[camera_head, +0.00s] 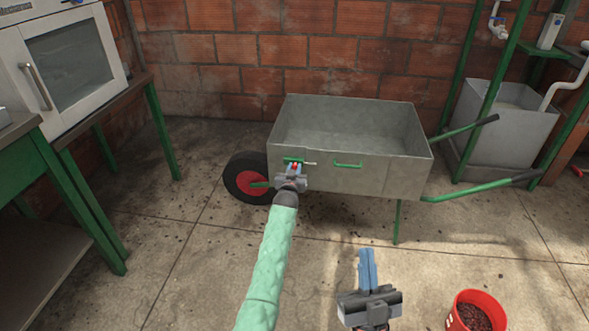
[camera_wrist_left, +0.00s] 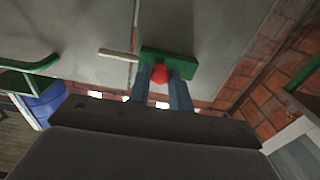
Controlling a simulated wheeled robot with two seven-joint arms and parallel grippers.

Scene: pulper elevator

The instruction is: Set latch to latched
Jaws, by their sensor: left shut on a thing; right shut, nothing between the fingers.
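The latch is a green plate (camera_head: 291,159) on the side of the grey wheelbarrow, near its wheel. A pale metal bolt (camera_head: 311,163) sticks out to its right in the head view. My left gripper (camera_head: 294,170) is shut on the red knob, with a finger on either side. My right gripper (camera_head: 367,254) is shut and empty, above the floor, away from the latch.
The wheelbarrow (camera_head: 400,146) stands before a brick wall, with a green handle (camera_head: 347,165) right of the latch. A red bucket (camera_head: 480,297) with dark contents is at lower right. A green-framed table (camera_head: 40,170) is at left. The middle floor is clear.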

